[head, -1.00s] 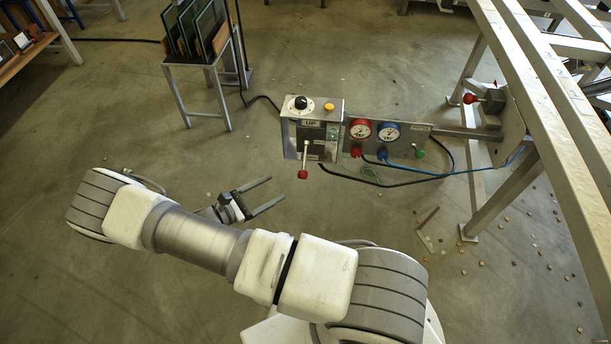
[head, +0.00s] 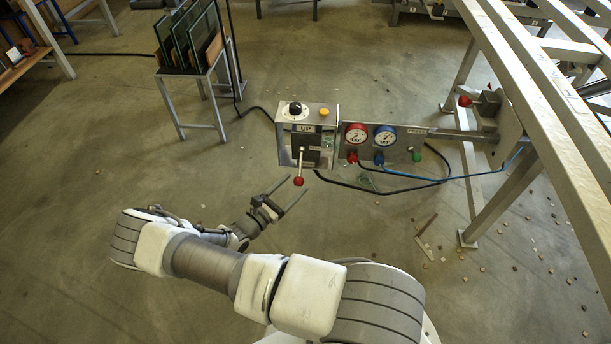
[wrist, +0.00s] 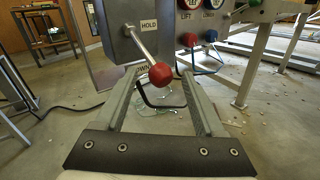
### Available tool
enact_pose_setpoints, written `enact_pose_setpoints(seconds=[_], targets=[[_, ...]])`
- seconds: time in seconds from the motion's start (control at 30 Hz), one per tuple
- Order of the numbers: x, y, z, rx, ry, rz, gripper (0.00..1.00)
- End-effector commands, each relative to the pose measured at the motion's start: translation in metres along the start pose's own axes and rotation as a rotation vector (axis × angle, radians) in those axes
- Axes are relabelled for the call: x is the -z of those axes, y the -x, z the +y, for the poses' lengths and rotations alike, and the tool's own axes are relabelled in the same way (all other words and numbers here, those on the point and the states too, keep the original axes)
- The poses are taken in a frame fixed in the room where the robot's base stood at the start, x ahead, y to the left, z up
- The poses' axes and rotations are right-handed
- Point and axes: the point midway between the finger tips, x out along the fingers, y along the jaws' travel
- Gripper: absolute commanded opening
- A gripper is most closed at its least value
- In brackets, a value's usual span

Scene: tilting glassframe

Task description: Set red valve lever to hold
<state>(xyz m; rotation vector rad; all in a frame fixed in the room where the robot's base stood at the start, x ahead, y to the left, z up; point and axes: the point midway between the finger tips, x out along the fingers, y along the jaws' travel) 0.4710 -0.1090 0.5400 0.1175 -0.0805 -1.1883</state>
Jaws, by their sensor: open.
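The red valve lever (head: 302,165) is a metal rod with a red ball knob (head: 299,181), on the front of a grey control box (head: 285,143) marked UP at its top. In the wrist view the rod slants down and right from the box to the red knob (wrist: 160,75). A HOLD label (wrist: 149,22) is beside the rod's upper part; a label ending in "OWN" (wrist: 139,82) is partly hidden lower down. My gripper (head: 296,185) is open and empty, its fingers pointing at the box. In the wrist view the knob appears between the fingertips; contact cannot be told.
Right of the box are a red gauge (head: 356,134), a blue gauge (head: 385,137) and small coloured knobs. A large metal frame (head: 545,100) stands at right. A rack of glass panes (head: 190,45) stands back left. Black and blue hoses hang below the panel.

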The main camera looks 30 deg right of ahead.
Motion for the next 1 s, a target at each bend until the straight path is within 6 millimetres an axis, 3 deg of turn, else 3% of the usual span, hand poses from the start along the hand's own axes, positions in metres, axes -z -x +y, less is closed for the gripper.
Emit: enact_pose_setpoints(seconds=[0.1, 0.3, 0.73, 1.0], targets=[[0.001, -0.025, -0.001, 0.003, 0.001, -0.002, 0.71], [0.001, -0.053, -0.001, 0.002, 0.0, 0.001, 0.71], [0.0, -0.064, 0.0, 0.001, 0.0, 0.001, 0.71], [0.0, -0.064, -0.001, 0.002, 0.0, 0.0, 0.24]])
